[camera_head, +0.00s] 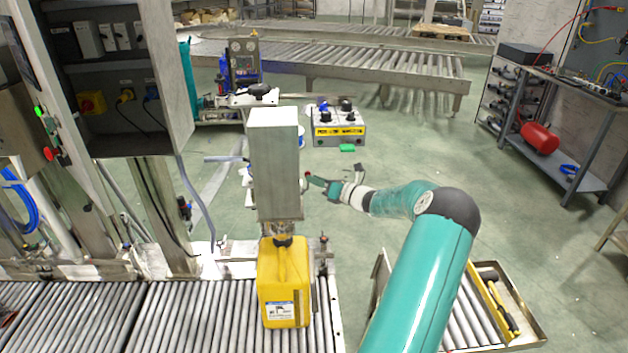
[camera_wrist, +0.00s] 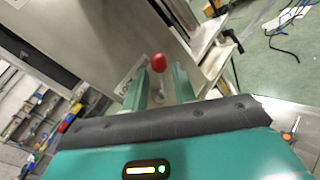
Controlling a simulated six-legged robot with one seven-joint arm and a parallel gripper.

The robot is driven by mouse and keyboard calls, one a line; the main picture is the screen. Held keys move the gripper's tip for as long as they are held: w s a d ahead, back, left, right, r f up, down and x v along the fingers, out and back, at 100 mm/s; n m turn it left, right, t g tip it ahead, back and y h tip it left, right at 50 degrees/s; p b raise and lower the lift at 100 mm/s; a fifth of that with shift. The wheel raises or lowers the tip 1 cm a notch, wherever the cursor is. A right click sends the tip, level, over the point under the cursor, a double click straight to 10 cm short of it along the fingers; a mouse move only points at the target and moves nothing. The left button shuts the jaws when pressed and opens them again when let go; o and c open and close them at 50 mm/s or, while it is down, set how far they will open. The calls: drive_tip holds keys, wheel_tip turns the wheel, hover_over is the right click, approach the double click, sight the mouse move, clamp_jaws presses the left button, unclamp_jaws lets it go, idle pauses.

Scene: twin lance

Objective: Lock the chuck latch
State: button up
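The chuck latch shows as a lever with a red ball knob (camera_wrist: 158,62) beside a plate marked LOCK (camera_wrist: 128,82) in the wrist view. My gripper (camera_wrist: 161,72) has its two teal fingers apart, one on each side of the knob and its pale stem. I cannot tell whether either finger touches it. In the head view my gripper (camera_head: 318,184) is at the right side of the upright grey metal housing (camera_head: 275,165), and the small red knob (camera_head: 308,174) shows at its tip. A yellow canister (camera_head: 284,290) stands under the housing.
Roller conveyor (camera_head: 190,315) runs along the front left. A metal tray with yellow-handled tools (camera_head: 500,305) is at the right of my arm. A grey control box (camera_head: 338,127) stands behind the housing. Open green floor lies to the right.

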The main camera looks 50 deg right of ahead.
drive_tip(key=shift+w, duration=0.7)
clamp_jaws()
